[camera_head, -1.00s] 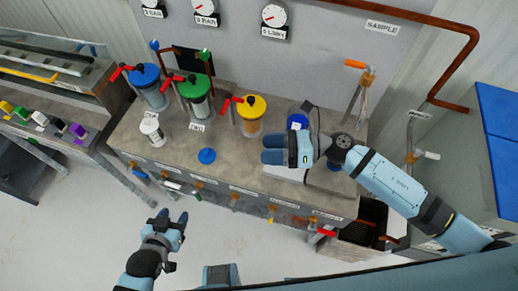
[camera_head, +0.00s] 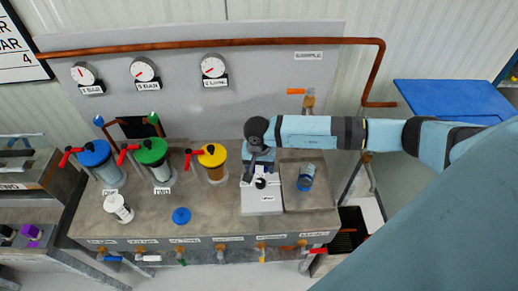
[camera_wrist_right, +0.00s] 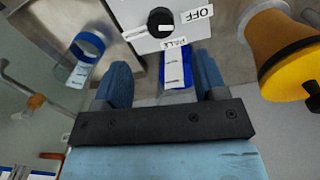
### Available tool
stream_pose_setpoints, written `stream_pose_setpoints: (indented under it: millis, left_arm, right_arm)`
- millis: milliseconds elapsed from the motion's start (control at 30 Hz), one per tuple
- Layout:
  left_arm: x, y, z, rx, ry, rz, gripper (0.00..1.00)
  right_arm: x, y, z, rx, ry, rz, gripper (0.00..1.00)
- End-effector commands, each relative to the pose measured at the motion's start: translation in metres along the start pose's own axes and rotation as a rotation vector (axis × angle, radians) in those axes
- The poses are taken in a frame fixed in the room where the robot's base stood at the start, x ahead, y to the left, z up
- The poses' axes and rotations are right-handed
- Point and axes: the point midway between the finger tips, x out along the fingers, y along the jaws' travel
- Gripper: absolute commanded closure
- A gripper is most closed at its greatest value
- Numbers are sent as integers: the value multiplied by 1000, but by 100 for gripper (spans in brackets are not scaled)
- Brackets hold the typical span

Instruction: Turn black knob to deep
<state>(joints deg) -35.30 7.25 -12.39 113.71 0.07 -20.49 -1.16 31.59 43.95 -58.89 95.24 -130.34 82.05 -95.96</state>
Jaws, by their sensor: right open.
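The black knob (camera_head: 260,183) is on a white box (camera_head: 262,205) on the bench. In the right wrist view the knob (camera_wrist_right: 161,22) shows on the box face, with an OFF label and smaller labels around it. Which label it points to is too small to tell. My right gripper (camera_head: 260,160) is at the back of the box, close to the knob. In the wrist view its two blue fingers (camera_wrist_right: 160,80) are apart. A blue piece with a white label (camera_wrist_right: 178,70) shows between them; I cannot tell if they touch it. My left gripper is not in view.
A clear cup with a blue rim (camera_head: 306,177) stands right of the box. Left are yellow-lidded (camera_head: 212,155), green-lidded (camera_head: 151,151) and blue-lidded (camera_head: 94,154) containers with red handles. A white jar (camera_head: 118,208) and blue disc (camera_head: 181,215) lie on the bench. Valves line its front edge.

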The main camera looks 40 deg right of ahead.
Motion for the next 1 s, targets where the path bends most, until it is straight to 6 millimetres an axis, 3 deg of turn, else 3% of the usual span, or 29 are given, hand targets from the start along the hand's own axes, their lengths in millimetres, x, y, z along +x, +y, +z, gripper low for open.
stream_pose_setpoints:
  millis: [200, 400, 833, 1000]
  left_arm:
    - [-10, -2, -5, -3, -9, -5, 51]
    - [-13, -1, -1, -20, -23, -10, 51]
    - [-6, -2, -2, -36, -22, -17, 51]
    - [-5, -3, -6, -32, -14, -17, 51]
  right_arm:
    - [45, 0, 2, 3, -4, 1, 35]
    - [74, -1, 1, 3, -3, -1, 35]
    - [85, 0, 1, 1, -2, -2, 35]
    - [85, 0, 1, 1, -2, -2, 72]
